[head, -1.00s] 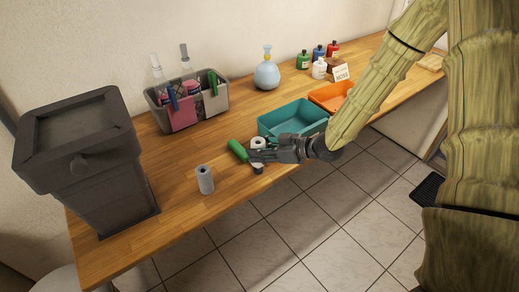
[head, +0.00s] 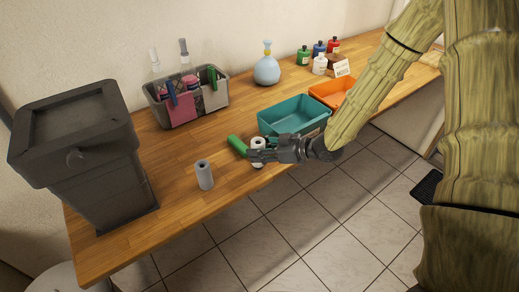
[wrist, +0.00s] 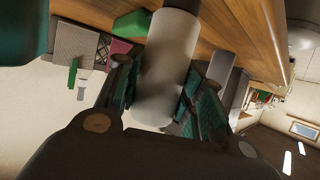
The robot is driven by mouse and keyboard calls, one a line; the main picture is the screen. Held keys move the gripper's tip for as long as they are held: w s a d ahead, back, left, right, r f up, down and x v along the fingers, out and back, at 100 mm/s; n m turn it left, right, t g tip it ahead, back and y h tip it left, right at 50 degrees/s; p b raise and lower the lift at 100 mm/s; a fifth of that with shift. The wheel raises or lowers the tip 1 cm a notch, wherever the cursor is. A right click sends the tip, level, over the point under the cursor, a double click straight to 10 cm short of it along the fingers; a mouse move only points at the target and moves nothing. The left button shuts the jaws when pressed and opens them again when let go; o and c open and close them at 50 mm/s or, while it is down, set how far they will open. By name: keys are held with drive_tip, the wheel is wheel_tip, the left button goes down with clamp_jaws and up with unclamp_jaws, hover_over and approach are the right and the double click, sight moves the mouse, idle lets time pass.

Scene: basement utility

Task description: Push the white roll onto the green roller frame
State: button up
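The white roll (head: 258,142) is upright at my gripper (head: 257,155), whose fingers cross its middle in the head view. In the wrist view the white roll (wrist: 165,70) fills the space between the fingers of my gripper (wrist: 160,95), which is closed around it. The green roller frame (head: 237,145) shows as a green handle on the table, just left of the roll. A green part of it also shows behind the roll in the wrist view (wrist: 131,25). The rest of the frame is hidden, so I cannot tell how far the roll sits on it.
A grey roll (head: 204,174) stands alone to the left. A teal bin (head: 292,129) is close behind my gripper, with an orange bin (head: 322,90) beyond. A grey caddy (head: 215,101) and a dark bin (head: 95,185) stand on the left. The table's front edge is close.

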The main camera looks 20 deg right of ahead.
drive_tip(key=o, duration=0.5)
drive_tip(key=v, duration=1.2)
drive_tip(key=shift+w, duration=0.1)
idle(0.4)
